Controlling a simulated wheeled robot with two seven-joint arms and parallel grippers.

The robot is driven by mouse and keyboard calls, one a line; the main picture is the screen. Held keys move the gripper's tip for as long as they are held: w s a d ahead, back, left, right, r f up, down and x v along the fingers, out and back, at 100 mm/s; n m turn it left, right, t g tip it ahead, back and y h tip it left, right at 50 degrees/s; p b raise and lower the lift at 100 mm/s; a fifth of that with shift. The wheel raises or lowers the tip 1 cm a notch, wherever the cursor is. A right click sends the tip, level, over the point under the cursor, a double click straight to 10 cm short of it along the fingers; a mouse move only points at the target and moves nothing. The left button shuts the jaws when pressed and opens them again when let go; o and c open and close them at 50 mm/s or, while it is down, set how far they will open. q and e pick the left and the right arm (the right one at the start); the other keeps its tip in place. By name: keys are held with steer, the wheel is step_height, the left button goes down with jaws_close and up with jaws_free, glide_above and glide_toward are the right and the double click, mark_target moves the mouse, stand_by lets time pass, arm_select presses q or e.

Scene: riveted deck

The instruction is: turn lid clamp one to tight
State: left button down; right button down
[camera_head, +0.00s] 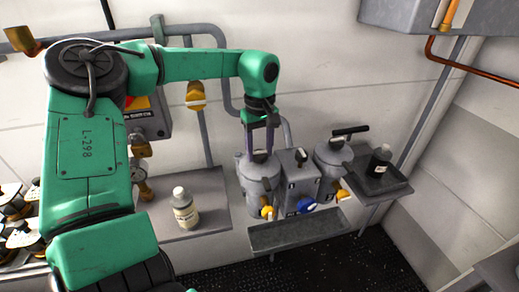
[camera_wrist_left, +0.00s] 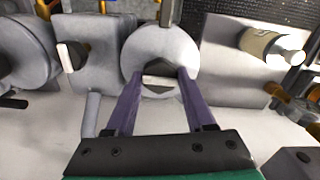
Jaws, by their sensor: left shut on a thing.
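My left gripper (camera_head: 259,152) reaches down onto the lid of the left grey pot (camera_head: 262,186). Its purple fingers are shut on the lid clamp, a small bar (camera_wrist_left: 158,80) on top of the round lid (camera_wrist_left: 137,48) in the left wrist view. In the head view the fingers hide most of this clamp. A second grey pot (camera_head: 331,163) stands to the right, with a long black handle (camera_head: 350,130) on its lid. No marking on the clamps is readable. My right gripper is not in view.
A grey box (camera_head: 298,184) with a switch on top stands between the pots. Yellow and blue knobs (camera_head: 306,204) sit at the front, above a grey trough (camera_head: 300,232). A white bottle (camera_head: 184,212) stands on the left shelf, and a dark bottle (camera_head: 379,160) on the right tray.

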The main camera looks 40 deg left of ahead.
mark_target(260, 151)
arm_select(q)
steer(key=shift+c, duration=1.3)
jaws_free()
steer(key=shift+w, duration=0.1)
step_height(260, 151, up, 15)
steer(key=shift+f+b, duration=0.2)
steer(key=shift+b, duration=0.1)
